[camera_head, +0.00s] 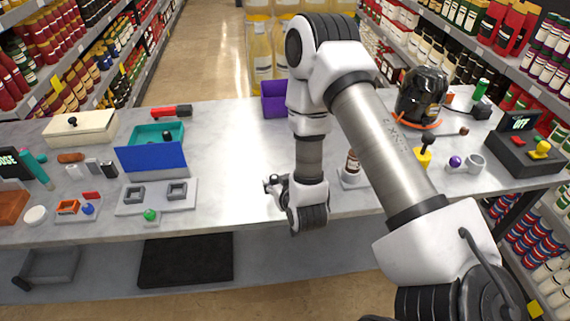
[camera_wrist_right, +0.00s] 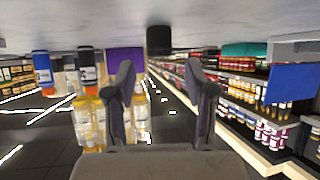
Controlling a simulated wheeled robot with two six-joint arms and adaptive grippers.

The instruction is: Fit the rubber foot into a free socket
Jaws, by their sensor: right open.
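A black cylinder (camera_wrist_right: 160,40), which looks like the rubber foot, stands against the table surface in the right wrist view, ahead of the gap between my fingers. In the head view I cannot clearly make it out near the gripper. My right gripper (camera_head: 272,185) is low over the front middle of the table. Its fingers (camera_wrist_right: 160,80) are spread with nothing between them. A pale plate (camera_head: 156,203) at the front left carries two grey square frames (camera_head: 135,193), which look like sockets; both seem empty. My left gripper is not in view.
A blue panel (camera_head: 152,158) and teal tray (camera_head: 143,133) stand behind the plate. A purple bin (camera_head: 273,100) is at the back. The table between plate and gripper is clear.

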